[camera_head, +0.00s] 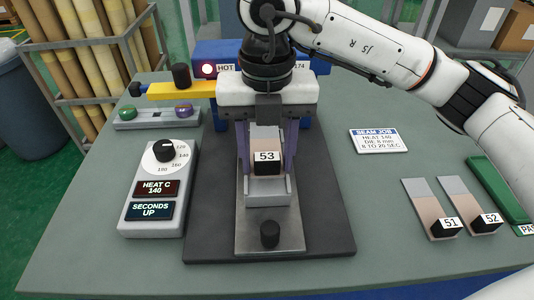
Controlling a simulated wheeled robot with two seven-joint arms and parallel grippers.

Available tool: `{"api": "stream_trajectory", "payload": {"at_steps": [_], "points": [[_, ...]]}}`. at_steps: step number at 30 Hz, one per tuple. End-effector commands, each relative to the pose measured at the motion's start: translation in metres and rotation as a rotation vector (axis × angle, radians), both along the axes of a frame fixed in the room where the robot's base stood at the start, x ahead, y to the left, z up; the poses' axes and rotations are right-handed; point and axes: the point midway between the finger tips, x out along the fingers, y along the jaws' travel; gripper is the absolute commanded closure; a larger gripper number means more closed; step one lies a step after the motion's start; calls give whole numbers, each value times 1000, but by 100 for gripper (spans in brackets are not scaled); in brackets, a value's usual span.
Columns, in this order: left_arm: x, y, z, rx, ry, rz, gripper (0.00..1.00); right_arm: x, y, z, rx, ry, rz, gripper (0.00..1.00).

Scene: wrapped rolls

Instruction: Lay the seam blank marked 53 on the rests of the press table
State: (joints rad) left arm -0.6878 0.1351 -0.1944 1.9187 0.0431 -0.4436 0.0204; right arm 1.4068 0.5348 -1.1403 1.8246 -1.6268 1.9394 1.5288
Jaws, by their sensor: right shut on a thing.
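The seam blank marked 53 (267,164) has a dark end block with a white label and a pale strip behind it. My right gripper (268,150) points down over the press table, with one purple finger on each side of the blank, and is shut on it. The press table (270,228) is a light metal plate on a dark base. A grey rest (267,193) shows just in front of the blank's block. I cannot tell whether the blank touches the rests, and the gripper hides the rear part. My left gripper is not in view.
Blanks 51 (429,206) and 52 (468,202) lie at the right beside a green tray (498,192). A control box (158,190) with a dial reads HEAT C 140. A job card (379,141) lies right of the press. A black knob (270,233) stands at the plate's front.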

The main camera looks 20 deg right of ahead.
Motion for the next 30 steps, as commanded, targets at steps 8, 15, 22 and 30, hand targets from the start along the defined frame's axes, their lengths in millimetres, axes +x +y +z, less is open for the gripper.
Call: {"api": "stream_trajectory", "payload": {"at_steps": [8, 15, 22, 30], "points": [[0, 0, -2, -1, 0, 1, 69, 0, 0, 0, 0, 0, 0, 78], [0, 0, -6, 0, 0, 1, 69, 0, 0, -4, 0, 0, 0, 78], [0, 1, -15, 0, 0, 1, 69, 0, 0, -15, 0, 0, 0, 78], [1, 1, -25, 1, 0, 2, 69, 0, 0, -27, -1, 0, 0, 78]]}}
